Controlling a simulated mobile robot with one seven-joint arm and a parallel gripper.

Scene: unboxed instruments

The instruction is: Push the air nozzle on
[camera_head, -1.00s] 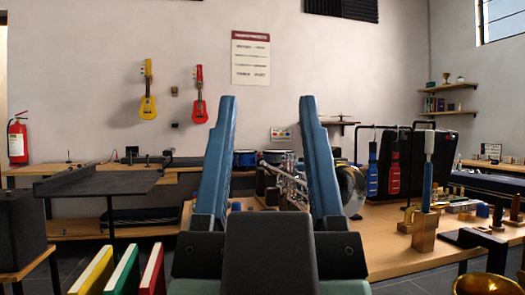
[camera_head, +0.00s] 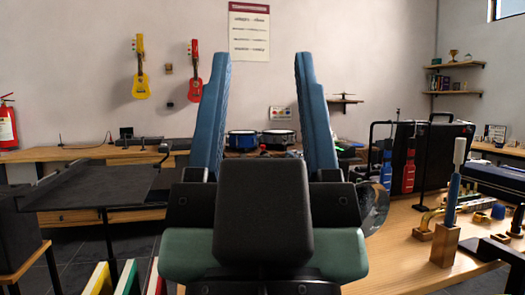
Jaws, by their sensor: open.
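My gripper (camera_head: 262,57) is in the middle of the picture with its two blue fingers spread wide and pointing up and away. It is open, with nothing held between the fingers. I cannot pick out an air nozzle for certain. A blue rod with a white upper part (camera_head: 456,180) stands upright in a wooden block (camera_head: 445,244) on the bench at the right, well apart from my gripper. My gripper's dark body hides part of the bench behind it.
The wooden bench (camera_head: 400,262) holds brass parts (camera_head: 426,222) and several small items at the right. A black case (camera_head: 425,150) stands behind, with blue (camera_head: 386,170) and red (camera_head: 409,172) tools before it. Drums (camera_head: 279,138) stand at the back. A dark table (camera_head: 95,187) is left.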

